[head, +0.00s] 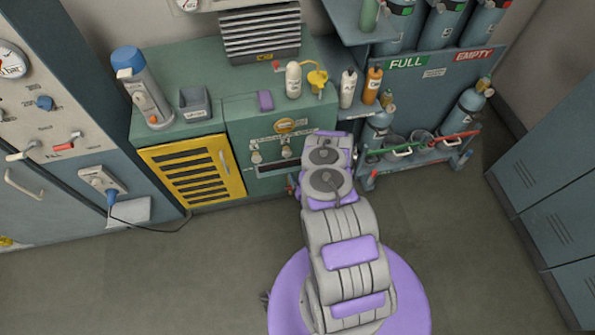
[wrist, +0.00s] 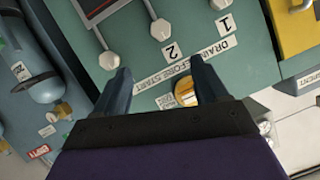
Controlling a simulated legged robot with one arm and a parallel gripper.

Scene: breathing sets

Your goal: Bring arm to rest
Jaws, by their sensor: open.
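My gripper (wrist: 161,72) shows in the wrist view with its two dark fingers spread apart and nothing between them. It faces the green cabinet front, which carries a "drain before start" label (wrist: 160,75) and white knobs (wrist: 160,29) marked 1 and 2. A round yellow fitting (wrist: 186,93) shows between the fingers, farther back. In the head view my grey and purple arm stretches from my base toward the green cabinet (head: 225,118). The arm hides the gripper's fingers there. I cannot tell the exact gap between fingers and panel.
A bottle rack (head: 430,85) with "full" and "empty" labels stands right of my arm. A yellow louvred door (head: 190,170) is to the left. Grey lockers (head: 550,190) are at right. The floor around my base is clear.

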